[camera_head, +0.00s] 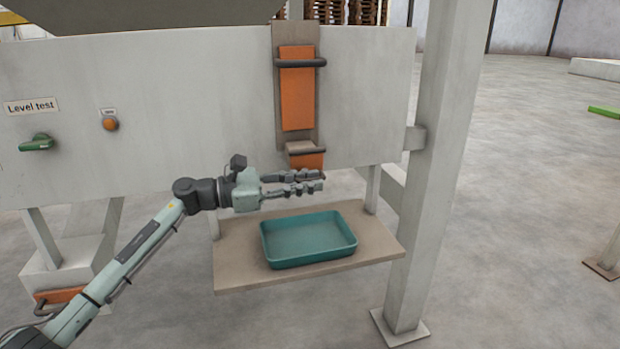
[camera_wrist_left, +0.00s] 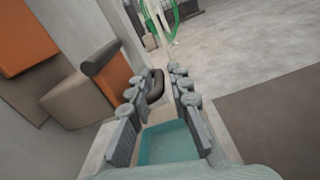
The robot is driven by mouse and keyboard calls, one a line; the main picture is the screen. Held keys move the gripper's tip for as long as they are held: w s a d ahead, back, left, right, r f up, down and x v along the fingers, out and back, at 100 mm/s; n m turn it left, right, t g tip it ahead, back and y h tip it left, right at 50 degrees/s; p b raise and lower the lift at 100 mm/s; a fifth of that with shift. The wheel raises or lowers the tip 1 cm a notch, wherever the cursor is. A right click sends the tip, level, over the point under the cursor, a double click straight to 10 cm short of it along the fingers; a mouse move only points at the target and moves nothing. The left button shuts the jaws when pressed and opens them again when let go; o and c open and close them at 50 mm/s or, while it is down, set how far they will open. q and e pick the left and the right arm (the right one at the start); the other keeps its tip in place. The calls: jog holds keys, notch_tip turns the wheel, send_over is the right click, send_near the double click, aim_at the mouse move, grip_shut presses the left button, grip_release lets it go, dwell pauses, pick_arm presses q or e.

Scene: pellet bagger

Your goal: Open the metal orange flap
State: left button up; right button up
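A tall orange metal flap (camera_head: 297,98) with a dark bar handle (camera_head: 300,63) is on the machine's front panel. My right gripper is not in view.
The teal tray (camera_head: 308,263) rests on a beige shelf (camera_head: 235,277) below the gripper. A grey post (camera_head: 428,170) stands to the right. A green knob (camera_head: 37,143) and an orange button (camera_head: 110,124) are on the panel at left. Open floor lies right of the post.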

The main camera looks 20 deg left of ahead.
pick_arm(q)
jog(key=shift+w+d, duration=0.15)
jog(key=shift+d, duration=0.05)
grip_shut()
dwell(0.4)
